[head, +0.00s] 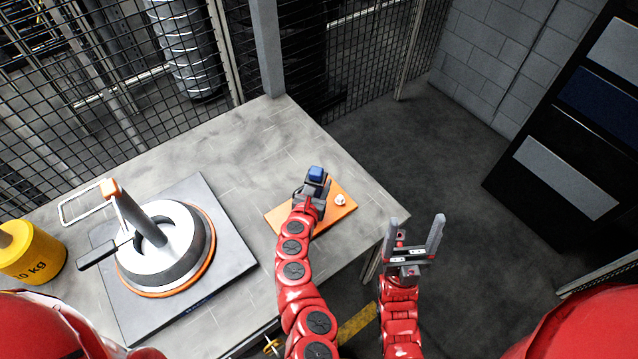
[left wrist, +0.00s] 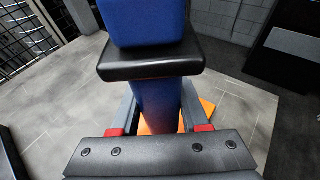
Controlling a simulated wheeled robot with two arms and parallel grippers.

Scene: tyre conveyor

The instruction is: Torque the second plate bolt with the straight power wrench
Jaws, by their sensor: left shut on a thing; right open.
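The straight power wrench (head: 316,173) has a blue body and stands roughly upright over the orange plate (head: 338,217). My left gripper (head: 311,196) is shut on it. In the left wrist view its blue shaft (left wrist: 155,103) sits between the fingers, under a black collar. The wrench's lower end is hidden, so I cannot tell whether it touches a bolt. One pale bolt (head: 340,199) shows on the plate, right of the wrench. Any other bolt is hidden by the gripper. My right gripper (head: 415,236) is open and empty, off the table's right edge.
The grey table (head: 262,140) also bears a dark slab (head: 227,240) with a round white-and-grey device on an orange ring (head: 190,235). A yellow 10 kg weight (head: 38,255) stands at far left. Mesh fencing runs behind. Floor is clear right of the table.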

